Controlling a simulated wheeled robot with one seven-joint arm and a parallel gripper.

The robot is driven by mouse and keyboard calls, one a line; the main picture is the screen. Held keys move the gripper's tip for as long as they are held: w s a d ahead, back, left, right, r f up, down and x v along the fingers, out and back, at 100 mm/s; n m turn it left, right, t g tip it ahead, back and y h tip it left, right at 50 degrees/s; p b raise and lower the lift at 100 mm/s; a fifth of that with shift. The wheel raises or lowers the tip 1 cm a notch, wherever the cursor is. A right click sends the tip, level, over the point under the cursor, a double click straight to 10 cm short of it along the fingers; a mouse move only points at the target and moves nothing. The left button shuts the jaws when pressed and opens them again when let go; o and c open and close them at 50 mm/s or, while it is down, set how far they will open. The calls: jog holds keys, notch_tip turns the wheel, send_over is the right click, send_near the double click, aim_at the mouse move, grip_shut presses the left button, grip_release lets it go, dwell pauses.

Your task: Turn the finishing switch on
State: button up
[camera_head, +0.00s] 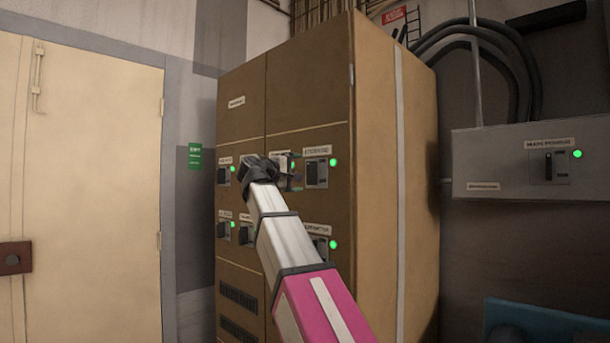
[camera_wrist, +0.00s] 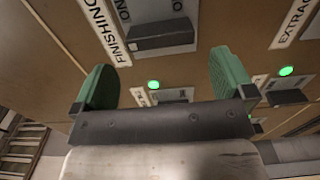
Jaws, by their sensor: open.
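The finishing switch (camera_wrist: 162,35) is a dark handle on a light plate beside the label FINISHING (camera_wrist: 103,30), which runs sideways in the wrist view. Whether it is on cannot be told from the handle. In the head view the label is too small to read surely; the upper right switch (camera_head: 316,174), with a lit green lamp beside it, seems to be it. My gripper (camera_wrist: 164,82) is open and empty, its two green fingers spread, with the handle beyond and between them, apparently apart. In the head view my gripper (camera_head: 258,168) is in front of the cabinet and partly hides the middle switches.
The brown cabinet (camera_head: 310,95) carries several switches with green lamps. The extraction label (camera_wrist: 295,22) is close by in the wrist view. A grey box (camera_head: 500,160) with another switch is on the right wall. A cream door (camera_head: 90,150) is at left.

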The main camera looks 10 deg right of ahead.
jog(key=shift+v, duration=2)
